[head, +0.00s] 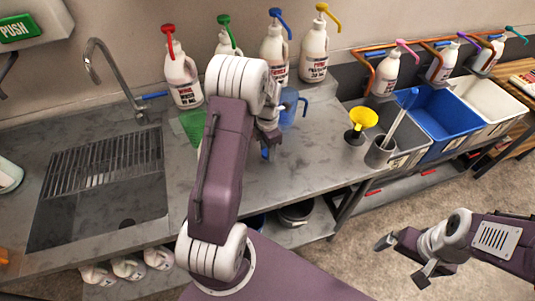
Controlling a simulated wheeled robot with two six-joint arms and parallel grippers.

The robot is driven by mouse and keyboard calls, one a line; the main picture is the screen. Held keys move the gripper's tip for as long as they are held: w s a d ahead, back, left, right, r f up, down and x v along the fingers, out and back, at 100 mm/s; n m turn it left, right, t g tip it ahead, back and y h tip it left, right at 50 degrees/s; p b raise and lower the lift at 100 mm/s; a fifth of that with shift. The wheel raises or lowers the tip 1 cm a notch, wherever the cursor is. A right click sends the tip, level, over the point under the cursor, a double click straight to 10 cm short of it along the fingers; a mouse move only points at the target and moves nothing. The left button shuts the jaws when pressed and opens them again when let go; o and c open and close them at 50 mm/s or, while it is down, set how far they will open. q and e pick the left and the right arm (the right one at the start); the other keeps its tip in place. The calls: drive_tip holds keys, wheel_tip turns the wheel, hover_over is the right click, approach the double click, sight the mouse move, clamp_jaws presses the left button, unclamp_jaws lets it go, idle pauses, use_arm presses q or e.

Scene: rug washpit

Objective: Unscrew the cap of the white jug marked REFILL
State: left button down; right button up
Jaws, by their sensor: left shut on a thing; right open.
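My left gripper (270,146) hangs over the worktop in the middle and points down. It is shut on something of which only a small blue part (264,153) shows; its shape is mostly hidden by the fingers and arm. I cannot make out a jug marked REFILL. Three white jugs (127,267) show below the counter's front edge, their markings unreadable. Another white container (8,175) is cut off at the left edge. My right gripper (403,262) is open and empty above the floor at the lower right.
Several white pump bottles (181,78) stand along the wall. A translucent blue measuring jug (290,106) is just behind my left gripper. A yellow funnel (363,119), grey pot (380,152) and blue bin (440,116) are to the right. A sink (90,215) with a rack is left.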

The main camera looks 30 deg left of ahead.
use_arm(q)
drive_tip(key=shift+w+f, duration=0.1)
drive_tip(key=shift+f, duration=1.45)
drive_tip(key=c, duration=0.9)
unclamp_jaws()
drive_tip(key=shift+o, duration=0.2)
wheel_tip(320, 180, up, 12)
drive_tip(key=s+d+f+m, duration=0.1)
drive_tip(key=s+d+m, duration=0.3)
drive_tip(key=m, duration=0.5)
drive_tip(key=s+d+f+m, duration=0.1)
drive_tip(key=s+d+m, duration=0.3)
drive_tip(key=m, duration=0.6)
drive_tip(key=s+d+f+m+t, duration=0.1)
drive_tip(key=s+d+m, duration=0.3)
drive_tip(key=s+m, duration=0.3)
drive_tip(key=m, duration=0.3)
drive_tip(key=shift+s+d, duration=0.15)
drive_tip(key=shift+s, duration=0.1)
